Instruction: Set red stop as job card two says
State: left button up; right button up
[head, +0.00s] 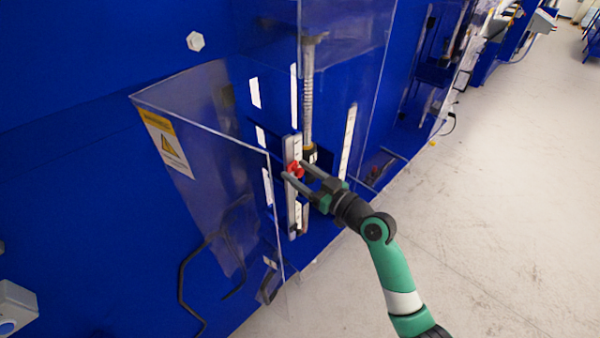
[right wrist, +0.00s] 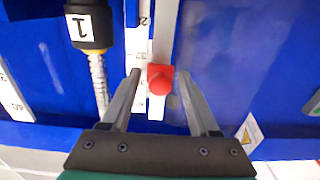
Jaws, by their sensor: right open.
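The red stop (head: 296,170) sits on a vertical metal rail (head: 291,215) with a white scale, on the blue machine's front. In the right wrist view the red stop (right wrist: 160,79) shows between my two fingers, with a gap on each side. My right gripper (head: 295,172) is open around the stop; it also shows in the right wrist view (right wrist: 159,82). A numeral 2 shows on the scale (right wrist: 143,40) beside the rail. My left gripper is not in view. No job card is readable in these frames.
A clear guard (head: 215,130) with a yellow warning label (head: 166,140) stands left of the rail. A threaded spindle (head: 308,100) with a black block marked 1 (right wrist: 88,27) is close beside the rail. Open grey floor (head: 480,220) lies to the right.

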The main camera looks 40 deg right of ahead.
jog(key=shift+s, duration=0.1)
jog(key=s, duration=1.1)
jog(key=shift+s+b, duration=0.25)
jog(key=shift+b, duration=0.1)
